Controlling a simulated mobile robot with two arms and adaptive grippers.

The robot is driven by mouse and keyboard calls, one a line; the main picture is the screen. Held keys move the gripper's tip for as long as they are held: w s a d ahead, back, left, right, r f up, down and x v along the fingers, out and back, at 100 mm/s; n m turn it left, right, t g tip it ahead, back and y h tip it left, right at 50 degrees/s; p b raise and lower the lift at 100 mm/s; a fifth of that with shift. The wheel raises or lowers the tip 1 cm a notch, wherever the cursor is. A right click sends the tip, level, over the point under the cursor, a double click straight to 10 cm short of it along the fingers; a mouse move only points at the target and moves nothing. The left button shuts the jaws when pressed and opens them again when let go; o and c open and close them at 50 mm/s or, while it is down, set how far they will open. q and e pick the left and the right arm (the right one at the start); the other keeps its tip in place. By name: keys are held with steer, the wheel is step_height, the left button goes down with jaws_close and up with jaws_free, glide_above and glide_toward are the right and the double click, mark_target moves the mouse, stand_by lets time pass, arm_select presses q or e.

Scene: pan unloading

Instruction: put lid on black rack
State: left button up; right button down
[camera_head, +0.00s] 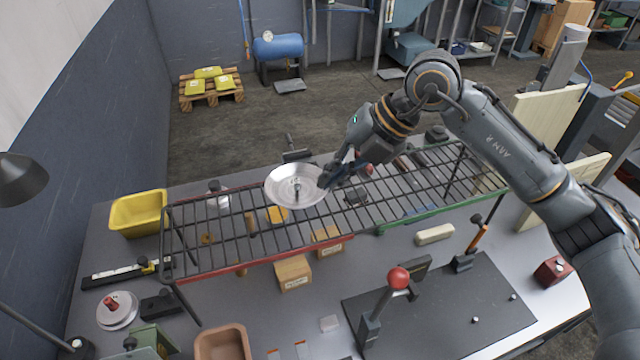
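A round silvery lid (284,188) with a small upright knob at its middle shows over the left-centre part of the black wire rack (215,262). I cannot tell whether the lid touches the bars or is held just above them. My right gripper (328,176) comes in from the right and its dark fingers are at the lid's right edge. The fingers are small and partly hidden, so their closure on the rim is not clear. The rack stands raised above the workbench on legs. My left gripper is not in view.
Under and around the rack are small wooden blocks (293,274) and a yellow bin (138,212) at the left. A lever with a red knob (398,278) stands in front on a dark mat (470,318). Bare rack bars lie left and right of the lid.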

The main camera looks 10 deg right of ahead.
mark_target(322, 209)
steer(key=shift+w+a+f, duration=0.2)
steer(key=shift+a+f, duration=0.2)
steer(key=shift+f, duration=0.2)
steer(key=shift+w+a+f+p, duration=0.1)
steer(key=shift+a+f+p, duration=0.15)
steer(key=shift+f+p, duration=0.1)
steer(key=f+p, duration=0.2)
steer(key=f, duration=0.1)
steer(key=shift+w+a, duration=0.2)
steer(key=shift+s+d+f, duration=0.1)
steer(key=shift+f, duration=0.15)
steer(key=c, duration=1.8)
jaws_free()
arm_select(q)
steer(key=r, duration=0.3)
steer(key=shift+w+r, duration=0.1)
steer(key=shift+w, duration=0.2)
arm_select(e)
steer(key=shift+d+r, duration=0.3)
steer(key=shift+r, duration=0.1)
arm_select(q)
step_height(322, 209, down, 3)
steer(key=b, duration=0.3)
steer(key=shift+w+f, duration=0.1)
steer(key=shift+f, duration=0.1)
arm_select(e)
steer(key=v, duration=1.1)
